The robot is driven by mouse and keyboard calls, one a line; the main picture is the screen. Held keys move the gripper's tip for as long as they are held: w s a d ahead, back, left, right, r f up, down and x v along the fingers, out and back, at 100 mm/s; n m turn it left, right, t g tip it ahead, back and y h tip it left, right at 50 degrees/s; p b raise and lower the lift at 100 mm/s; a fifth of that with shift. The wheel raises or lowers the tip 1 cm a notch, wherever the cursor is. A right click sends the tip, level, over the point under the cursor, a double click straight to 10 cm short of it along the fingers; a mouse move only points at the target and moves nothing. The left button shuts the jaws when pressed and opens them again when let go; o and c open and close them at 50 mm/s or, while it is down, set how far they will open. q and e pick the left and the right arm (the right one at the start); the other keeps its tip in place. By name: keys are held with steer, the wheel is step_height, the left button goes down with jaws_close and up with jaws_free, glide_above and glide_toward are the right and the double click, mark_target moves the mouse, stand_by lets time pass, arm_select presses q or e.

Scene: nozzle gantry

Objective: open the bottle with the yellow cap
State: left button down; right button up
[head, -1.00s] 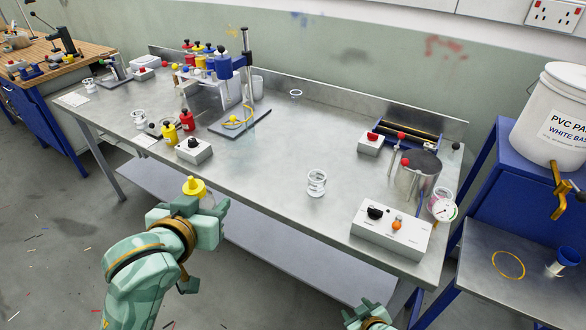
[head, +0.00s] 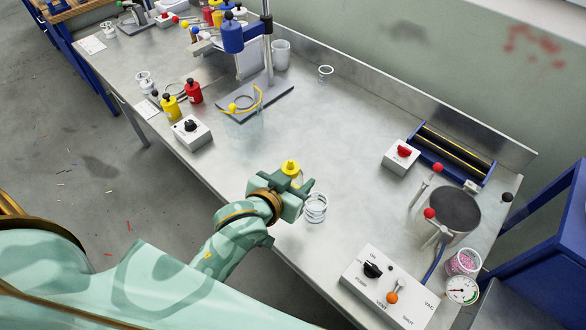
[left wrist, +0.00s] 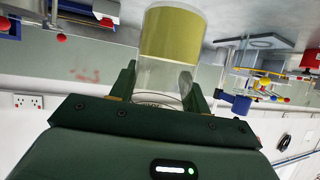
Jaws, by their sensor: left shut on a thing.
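My left gripper (head: 298,186) is shut on the bottle with the yellow cap (head: 291,168) and holds it over the front part of the bench, beside a clear glass jar (head: 316,210). The cap is on top and knobbed; the fingers hide most of the body in the head view. In the left wrist view the bottle (left wrist: 163,75) is a clear cylinder between the fingers, with a wide yellow section at its far end. My right gripper is out of view.
A control box (head: 389,290) with knobs stands front right, near a round dark-topped vessel (head: 452,212). A stand (head: 268,60) with a blue head, yellow bottle (head: 171,107) and red bottle (head: 194,93) are further left. The bench middle (head: 330,130) is clear.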

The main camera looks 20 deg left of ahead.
arm_select(q)
steer(key=w+a+f+b, duration=0.1)
steer(key=w+a+f, duration=0.1)
steer(key=w+f, duration=0.1)
steer(key=w+a+f+b, duration=0.1)
steer(key=w+a+f, duration=0.1)
steer(key=w, duration=0.1)
steer(key=w+a+f+b, duration=0.1)
steer(key=w+a+f, duration=0.2)
steer(key=shift+w+a+f+b, duration=0.1)
steer(key=shift+w+f+b, duration=0.05)
steer(key=shift+f+b, duration=0.2)
steer(key=f, duration=0.1)
steer(key=f+b, duration=0.1)
steer(key=f, duration=0.1)
steer(key=shift+w+a+f+b, duration=0.15)
steer(key=shift+w+f+b, duration=0.05)
steer(key=shift+f+b, duration=0.1)
steer(key=shift+r, duration=0.1)
steer(key=c, duration=0.7)
jaws_free()
